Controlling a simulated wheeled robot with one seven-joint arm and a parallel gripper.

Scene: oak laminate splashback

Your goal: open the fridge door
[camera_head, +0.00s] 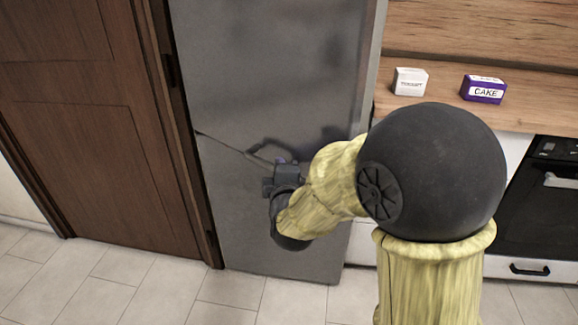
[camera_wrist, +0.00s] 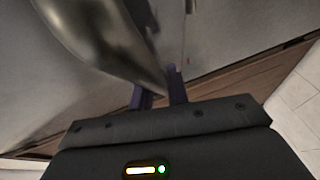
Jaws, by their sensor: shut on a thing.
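The fridge (camera_head: 275,70) is a tall grey metal unit in the middle of the head view, beside a brown wooden door. Its front looks closed, with a thin seam running across it. My gripper (camera_head: 272,172) is at the fridge front, just below the seam. In the wrist view a shiny curved metal handle (camera_wrist: 112,38) comes down from the upper left to between the two fingers of my gripper (camera_wrist: 160,90). The fingers are shut on the handle. In the head view my gripper and arm hide most of the grip.
The brown wooden door (camera_head: 85,120) stands close on the left. A wooden counter (camera_head: 440,112) on the right holds a white box (camera_head: 410,82) and a purple cake box (camera_head: 483,90). A black oven (camera_head: 545,195) is at far right. The tiled floor (camera_head: 120,272) in front is clear.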

